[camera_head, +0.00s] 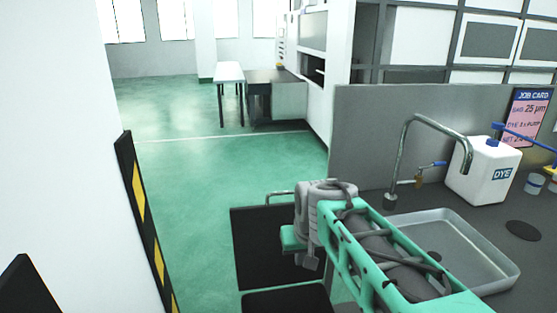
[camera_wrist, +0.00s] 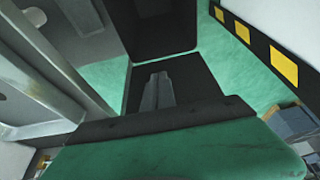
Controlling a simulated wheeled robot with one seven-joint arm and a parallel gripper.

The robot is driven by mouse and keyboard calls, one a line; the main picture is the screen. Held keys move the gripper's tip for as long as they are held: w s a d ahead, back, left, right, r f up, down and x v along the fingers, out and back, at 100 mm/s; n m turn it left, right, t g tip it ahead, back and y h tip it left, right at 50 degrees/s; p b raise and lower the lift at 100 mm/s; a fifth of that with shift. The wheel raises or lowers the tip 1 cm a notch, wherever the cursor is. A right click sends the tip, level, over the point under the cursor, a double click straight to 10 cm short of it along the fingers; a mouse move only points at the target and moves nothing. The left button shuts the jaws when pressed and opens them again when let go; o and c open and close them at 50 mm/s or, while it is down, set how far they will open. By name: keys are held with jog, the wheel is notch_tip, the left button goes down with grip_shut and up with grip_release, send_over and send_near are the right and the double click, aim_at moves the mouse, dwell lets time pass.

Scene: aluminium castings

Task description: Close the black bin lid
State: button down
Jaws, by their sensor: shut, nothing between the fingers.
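A flat black panel (camera_head: 262,250) lies low beside the sink counter in the head view, partly behind my arm; it looks like the bin lid or bin top, but I cannot tell whether it is open. It also shows under the fingers in the wrist view (camera_wrist: 195,85). A second black panel (camera_head: 285,301) with rounded corners is nearer me, separated by a strip of green floor; it is at the top of the wrist view (camera_wrist: 150,25). My gripper (camera_wrist: 157,82) is shut and empty, over the first panel. I cannot tell whether it touches.
A black and yellow striped edge (camera_head: 140,200) borders the white wall on the left.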

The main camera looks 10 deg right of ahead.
jog(key=w+r+t+p, duration=0.2)
jog(key=w+r+p, duration=0.9)
jog(key=w+r, duration=0.75)
jog(key=w+f+p, duration=0.1)
jog(key=f, duration=0.2)
jog(key=w+f+p, duration=0.1)
jog(key=f, duration=0.3)
jog(key=w+f+p, duration=0.1)
jog(key=f, duration=0.2)
jog(key=shift+a+f, duration=0.15)
jog(key=shift+f, duration=0.15)
jog(key=shift+f, duration=0.1)
